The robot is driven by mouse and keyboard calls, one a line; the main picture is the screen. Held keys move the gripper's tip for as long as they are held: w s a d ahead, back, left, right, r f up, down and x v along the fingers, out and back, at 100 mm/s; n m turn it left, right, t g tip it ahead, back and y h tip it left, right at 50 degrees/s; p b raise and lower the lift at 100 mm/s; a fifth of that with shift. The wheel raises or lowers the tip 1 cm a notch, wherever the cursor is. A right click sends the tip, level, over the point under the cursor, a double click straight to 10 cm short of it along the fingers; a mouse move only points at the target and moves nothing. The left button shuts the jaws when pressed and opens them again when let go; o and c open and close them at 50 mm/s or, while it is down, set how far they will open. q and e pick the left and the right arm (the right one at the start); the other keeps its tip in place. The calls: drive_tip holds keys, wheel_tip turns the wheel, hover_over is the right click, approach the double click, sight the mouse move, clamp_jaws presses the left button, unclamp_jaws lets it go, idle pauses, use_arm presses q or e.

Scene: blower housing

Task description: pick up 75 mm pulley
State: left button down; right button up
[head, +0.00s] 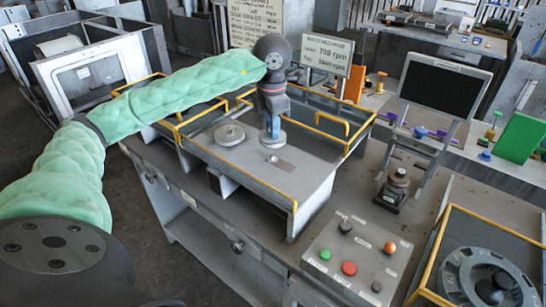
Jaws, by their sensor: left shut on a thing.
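My left arm, in a green padded sleeve, reaches in from the left over the grey bench unit. My left gripper (272,128) points down and is shut on a small grey round part (273,142), which looks like the 75 mm pulley. The fingers hide part of it, and I cannot tell whether it still touches the surface below. A wider grey disc (229,134) with a raised hub lies on the same surface to the left. My right gripper is not in view.
Yellow rails (205,170) edge the bench unit. A shiny knob (272,158) stands just in front of the held part. A button panel (358,258), a small dark-based device (396,188), a monitor (442,88) and a round housing (488,280) are to the right.

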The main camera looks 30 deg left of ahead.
use_arm(q)
drive_tip(key=s+d+r, duration=0.2)
drive_tip(key=s+d, duration=0.2)
drive_tip(key=s, duration=0.3)
drive_tip(key=shift+s+d, duration=0.35)
idle(0.5)
